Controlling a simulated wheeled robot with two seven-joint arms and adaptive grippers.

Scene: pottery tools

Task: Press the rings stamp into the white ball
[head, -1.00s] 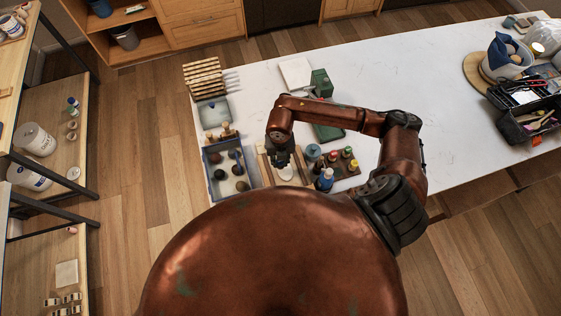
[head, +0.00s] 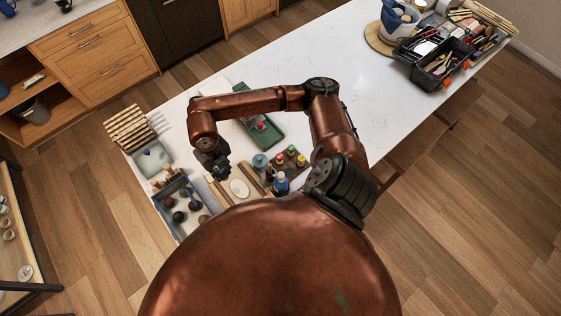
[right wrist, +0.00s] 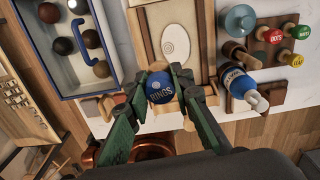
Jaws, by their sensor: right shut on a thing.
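My right gripper (head: 218,168) is shut on the blue-topped rings stamp (right wrist: 160,87), whose label reads "RINGS" in the right wrist view. The white clay (right wrist: 175,43) is a flat oval, not a ball, and lies on a wooden board (right wrist: 147,37). Faint ring lines show on its face. In the head view, the white clay (head: 239,188) is to the right of my gripper and apart from it. The underside of the stamp is hidden. My left gripper is not in view.
A blue-rimmed tray (right wrist: 111,68) with several dark and brown balls stands left of the board. Right of it are a stamp rack (right wrist: 270,68) with red, green and yellow tops, a blue bottle (right wrist: 238,82) and a blue-grey jar (right wrist: 240,20).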

